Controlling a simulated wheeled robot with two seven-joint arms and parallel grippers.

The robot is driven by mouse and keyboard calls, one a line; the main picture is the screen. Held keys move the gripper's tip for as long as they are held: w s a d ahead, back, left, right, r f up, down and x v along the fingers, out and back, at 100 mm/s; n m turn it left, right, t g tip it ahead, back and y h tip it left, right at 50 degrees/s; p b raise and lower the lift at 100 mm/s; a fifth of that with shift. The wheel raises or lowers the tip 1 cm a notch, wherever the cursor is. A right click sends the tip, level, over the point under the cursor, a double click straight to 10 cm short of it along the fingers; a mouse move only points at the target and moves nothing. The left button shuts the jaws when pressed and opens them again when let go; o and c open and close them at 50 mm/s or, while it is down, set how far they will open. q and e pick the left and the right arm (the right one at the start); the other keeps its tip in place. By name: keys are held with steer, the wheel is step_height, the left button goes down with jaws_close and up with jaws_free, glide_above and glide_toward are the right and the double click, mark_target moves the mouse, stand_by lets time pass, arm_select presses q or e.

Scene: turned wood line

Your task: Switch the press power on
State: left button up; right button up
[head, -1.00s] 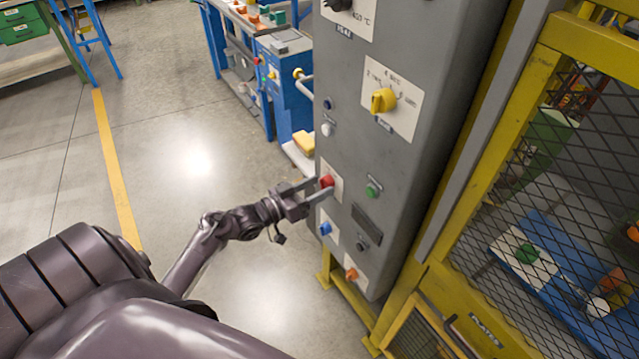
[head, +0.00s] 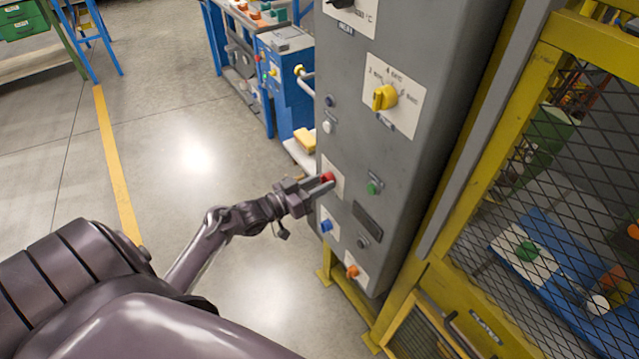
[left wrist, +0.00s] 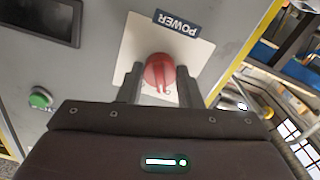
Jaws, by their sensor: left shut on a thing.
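The grey control cabinet (head: 350,150) stands right of centre in the head view. On it is a red round power knob (head: 328,177), which also shows in the left wrist view (left wrist: 160,72) on a white plate under a dark label (left wrist: 177,23) reading POWER. My left gripper (head: 321,186) is at this knob, its two fingers (left wrist: 158,84) on either side of it and shut on it. A raised grip bar with a groove shows on the knob's face. My right gripper is not in view.
The cabinet also bears a green button (head: 374,187), a blue knob (head: 326,226), an orange knob (head: 352,271) and a yellow selector (head: 385,97). A yellow mesh guard (head: 560,170) stands to the right.

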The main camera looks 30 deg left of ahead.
arm_select(q)
steer(key=m+b, duration=0.3)
steer(key=m, duration=0.8)
steer(key=shift+b, duration=0.35)
steer(key=shift+m, duration=0.4)
steer(key=o, duration=1)
steer(key=b+v, duration=0.1)
steer(key=v, duration=0.7)
